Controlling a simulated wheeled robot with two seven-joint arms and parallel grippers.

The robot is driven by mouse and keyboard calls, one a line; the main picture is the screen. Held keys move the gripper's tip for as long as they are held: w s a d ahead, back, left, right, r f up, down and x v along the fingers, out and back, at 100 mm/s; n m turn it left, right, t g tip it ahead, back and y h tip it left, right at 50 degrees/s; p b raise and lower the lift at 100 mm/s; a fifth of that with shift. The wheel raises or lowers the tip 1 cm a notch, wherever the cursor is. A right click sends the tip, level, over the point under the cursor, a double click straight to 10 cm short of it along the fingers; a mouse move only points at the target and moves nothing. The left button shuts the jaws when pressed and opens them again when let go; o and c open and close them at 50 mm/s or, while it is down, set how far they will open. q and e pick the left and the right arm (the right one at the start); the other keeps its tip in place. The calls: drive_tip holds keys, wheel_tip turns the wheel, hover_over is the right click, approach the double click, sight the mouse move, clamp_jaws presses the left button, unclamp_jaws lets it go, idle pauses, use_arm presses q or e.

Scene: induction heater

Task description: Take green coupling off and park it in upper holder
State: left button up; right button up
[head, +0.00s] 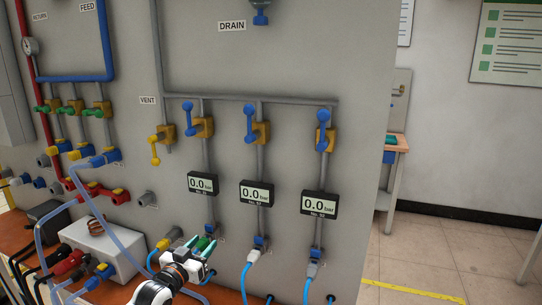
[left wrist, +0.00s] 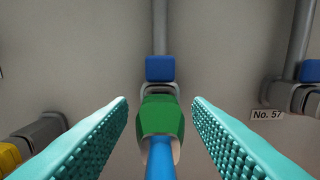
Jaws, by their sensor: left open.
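The green coupling (left wrist: 161,117) sits on the end of a fitting with a blue collar (left wrist: 160,69), below a grey vertical pipe. A blue hose (left wrist: 161,157) runs down from the coupling. My left gripper (head: 203,247) is open at the lower end of the leftmost gauge line. In the left wrist view its two teal pads (left wrist: 161,122) stand on either side of the coupling, with a visible gap on each side. In the head view the coupling (head: 206,244) is partly hidden by the gripper. I cannot tell which fitting is the upper holder. My right gripper is not in view.
Neighbouring lines carry a white coupling (head: 253,255) and a grey coupling (head: 312,269) with blue hoses. Three gauges, such as the left one (head: 202,184), read 0.0 bar. A yellow-ended coupling (head: 164,243) is close left of the gripper. A grey box (head: 101,250) stands on the bench.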

sight(197, 250)
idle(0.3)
use_arm(q)
clamp_jaws()
drive_tip(key=shift+s+a+p, duration=0.15)
drive_tip(key=shift+s+p, duration=0.15)
drive_tip(key=shift+p, duration=0.15)
drive_tip(key=shift+p+v, duration=1.9)
drive_tip(key=shift+v, duration=0.8)
